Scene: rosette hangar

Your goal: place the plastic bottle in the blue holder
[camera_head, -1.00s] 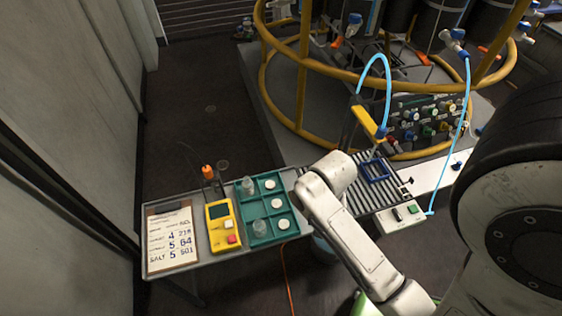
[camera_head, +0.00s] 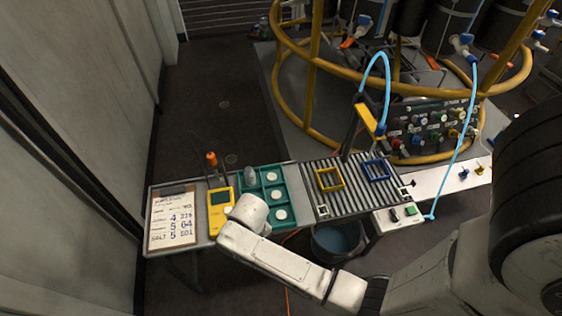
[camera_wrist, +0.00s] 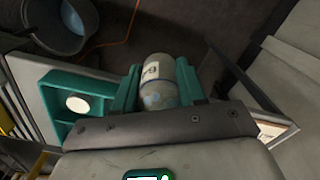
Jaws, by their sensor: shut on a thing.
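The plastic bottle (camera_wrist: 157,72), clear with a white label, is between the two teal fingers of my gripper (camera_wrist: 157,88) in the wrist view. The gripper is shut on it. In the head view my wrist (camera_head: 248,213) covers the fingers and this bottle, over the lower left of the teal rack (camera_head: 279,196). I cannot tell whether the bottle is clear of the rack. Another clear bottle (camera_head: 249,174) stands in the rack's upper left. The blue holder (camera_head: 377,170), an open square frame, sits on the ribbed plate at the right. It looks empty.
A yellow frame holder (camera_head: 330,179) sits left of the blue one. A yellow meter (camera_head: 221,209) and a clipboard (camera_head: 171,219) lie left of the rack. A post with a blue hose (camera_head: 388,85) rises behind the ribbed plate. A bucket (camera_head: 338,239) stands below the bench.

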